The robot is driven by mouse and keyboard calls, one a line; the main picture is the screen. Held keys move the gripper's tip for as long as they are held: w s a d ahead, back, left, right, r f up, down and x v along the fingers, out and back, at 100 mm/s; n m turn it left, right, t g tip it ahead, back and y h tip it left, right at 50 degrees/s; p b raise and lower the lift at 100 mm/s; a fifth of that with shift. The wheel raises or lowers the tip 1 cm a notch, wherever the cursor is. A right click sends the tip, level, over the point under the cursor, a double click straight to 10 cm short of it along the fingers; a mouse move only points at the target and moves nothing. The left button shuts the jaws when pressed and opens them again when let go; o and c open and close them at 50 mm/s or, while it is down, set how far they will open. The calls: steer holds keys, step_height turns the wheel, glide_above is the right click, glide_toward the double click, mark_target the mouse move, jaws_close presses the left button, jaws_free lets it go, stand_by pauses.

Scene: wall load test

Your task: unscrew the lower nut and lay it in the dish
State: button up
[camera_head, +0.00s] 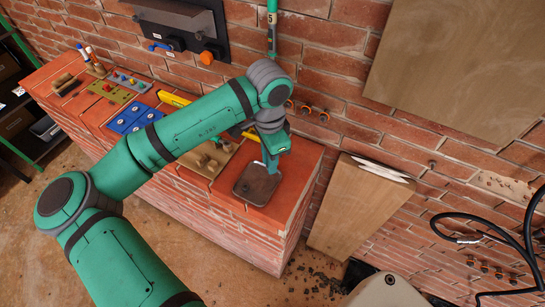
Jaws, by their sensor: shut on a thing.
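My gripper (271,165) points down over the far right part of the dark grey dish (246,190), at the right end of the brick bench. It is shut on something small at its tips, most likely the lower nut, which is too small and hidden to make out. Whether the tips or the held thing touch the dish, I cannot tell. The dish looks otherwise empty.
The brick bench (290,195) carries a blue block tray (134,118), a yellow level (173,99) and wooden pieces. Several orange-tipped fixings (306,109) sit in the wall behind. A wooden board (355,205) leans at right. My arm hides part of the bench.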

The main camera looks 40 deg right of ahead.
glide_above(270, 179)
steer(key=shift+w+f, duration=0.1)
steer(key=shift+f, duration=2.1)
steer(key=shift+w+f, duration=0.1)
steer(key=shift+f, duration=0.5)
steer(key=shift+s+d+f, duration=0.1)
steer(key=shift+s+d, duration=0.05)
steer(key=shift+s, duration=0.1)
steer(key=o, duration=0.9)
steer(key=shift+s, duration=0.1)
steer(key=shift+c, duration=1)
steer(key=shift+o, duration=0.4)
steer(key=shift+o, duration=0.2)
